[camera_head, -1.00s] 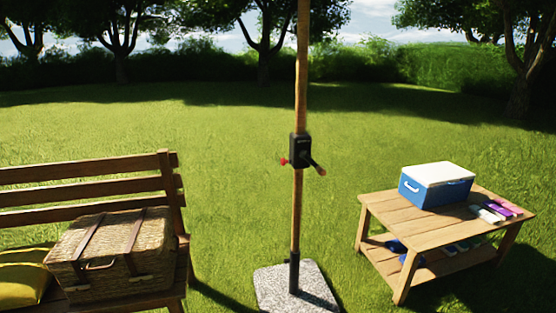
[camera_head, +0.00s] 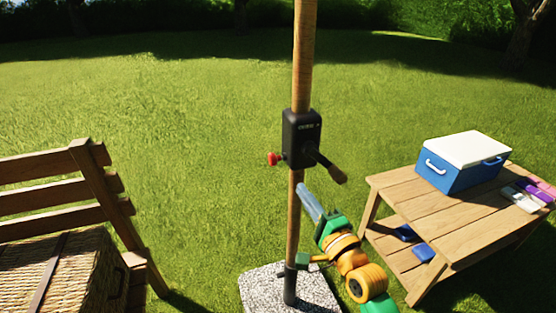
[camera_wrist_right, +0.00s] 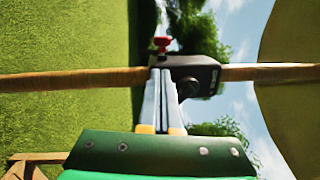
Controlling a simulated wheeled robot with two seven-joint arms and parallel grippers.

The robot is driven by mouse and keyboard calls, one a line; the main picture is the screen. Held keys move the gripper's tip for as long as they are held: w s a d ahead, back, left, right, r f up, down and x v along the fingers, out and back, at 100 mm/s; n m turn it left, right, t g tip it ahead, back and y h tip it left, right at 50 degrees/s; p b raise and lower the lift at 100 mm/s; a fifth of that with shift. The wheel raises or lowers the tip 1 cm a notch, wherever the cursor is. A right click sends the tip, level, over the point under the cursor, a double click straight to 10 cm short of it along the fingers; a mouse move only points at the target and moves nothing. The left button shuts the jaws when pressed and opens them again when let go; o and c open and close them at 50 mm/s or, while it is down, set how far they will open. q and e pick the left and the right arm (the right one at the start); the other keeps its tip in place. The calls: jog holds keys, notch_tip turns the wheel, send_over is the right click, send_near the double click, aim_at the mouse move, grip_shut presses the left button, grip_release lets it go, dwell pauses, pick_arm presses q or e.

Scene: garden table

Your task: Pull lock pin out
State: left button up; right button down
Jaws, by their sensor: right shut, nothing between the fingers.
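The lock pin has a red knob (camera_head: 273,159) that sticks out on the left of the black crank housing (camera_head: 301,138) on the wooden pole (camera_head: 303,60). The red knob (camera_wrist_right: 161,43) also shows in the right wrist view, just beyond the fingertips, with the housing (camera_wrist_right: 198,74) beside them. My right gripper (camera_head: 303,188) is shut and empty. In the head view its fingertips are just right of the pole, below the housing and the crank handle (camera_head: 328,168). I see no contact with the knob. My left gripper is not in view.
The pole stands in a speckled stone base (camera_head: 262,292). A wooden table (camera_head: 455,225) with a blue and white cooler (camera_head: 464,165) stands at right. A wooden bench (camera_head: 68,192) with a wicker basket (camera_head: 80,275) is at left. Open grass lies behind.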

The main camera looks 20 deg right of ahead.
aim_at(275, 159)
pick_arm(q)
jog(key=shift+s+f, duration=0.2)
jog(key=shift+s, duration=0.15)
pick_arm(e)
jog(key=w+a+r, duration=0.1)
jog(key=w, duration=0.8)
jog(key=shift+a, duration=0.15)
